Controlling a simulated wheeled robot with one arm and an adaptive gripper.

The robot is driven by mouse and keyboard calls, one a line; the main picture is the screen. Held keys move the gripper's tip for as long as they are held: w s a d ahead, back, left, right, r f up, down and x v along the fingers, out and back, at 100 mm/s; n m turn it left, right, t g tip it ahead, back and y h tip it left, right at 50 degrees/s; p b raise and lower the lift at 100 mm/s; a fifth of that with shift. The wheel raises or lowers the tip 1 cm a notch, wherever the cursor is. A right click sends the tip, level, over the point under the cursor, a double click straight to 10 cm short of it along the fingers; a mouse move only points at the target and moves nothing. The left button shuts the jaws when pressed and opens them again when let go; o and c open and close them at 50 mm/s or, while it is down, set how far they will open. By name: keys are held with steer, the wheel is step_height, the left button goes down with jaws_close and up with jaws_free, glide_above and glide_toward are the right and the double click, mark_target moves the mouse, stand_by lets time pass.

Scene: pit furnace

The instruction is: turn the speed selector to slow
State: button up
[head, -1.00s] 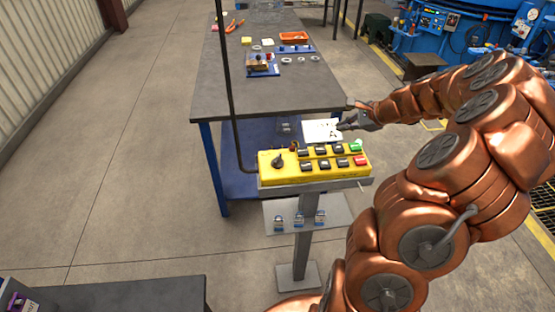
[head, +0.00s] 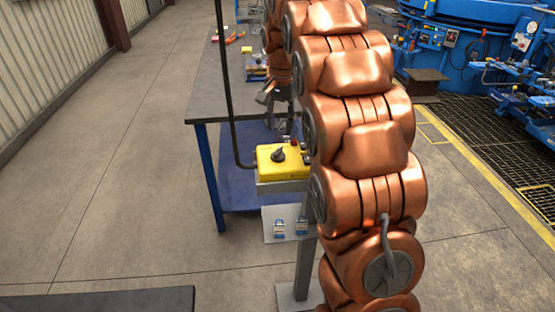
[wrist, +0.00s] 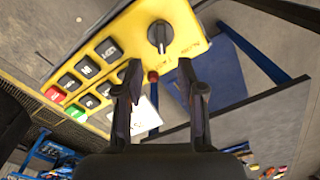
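The speed selector is a black rotary knob (head: 278,155) on the left end of the yellow control box (head: 266,171). In the wrist view the knob (wrist: 159,36) sits on the yellow panel (wrist: 187,35), beyond and slightly above my fingertips. The pointer's setting cannot be read for sure; the small labels by it are blurred. My gripper (wrist: 165,75) is open and empty, its two fingers apart and short of the knob. In the head view my gripper (head: 272,100) hangs above and behind the box, and my arm hides the box's right part.
Several black push buttons (wrist: 87,67), a green one (wrist: 75,111) and a red one (wrist: 55,95) share the panel. A red knob (wrist: 153,76) is near the fingertips. The workbench (head: 205,105) stands behind the box, and a dark cable post (head: 227,85) rises at its left.

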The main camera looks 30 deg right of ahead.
mark_target(278, 150)
steer(key=shift+a, duration=0.4)
steer(key=shift+f+p, duration=0.8)
steer(key=shift+f, duration=3.05)
steer(key=shift+c, duration=0.4)
jaws_close()
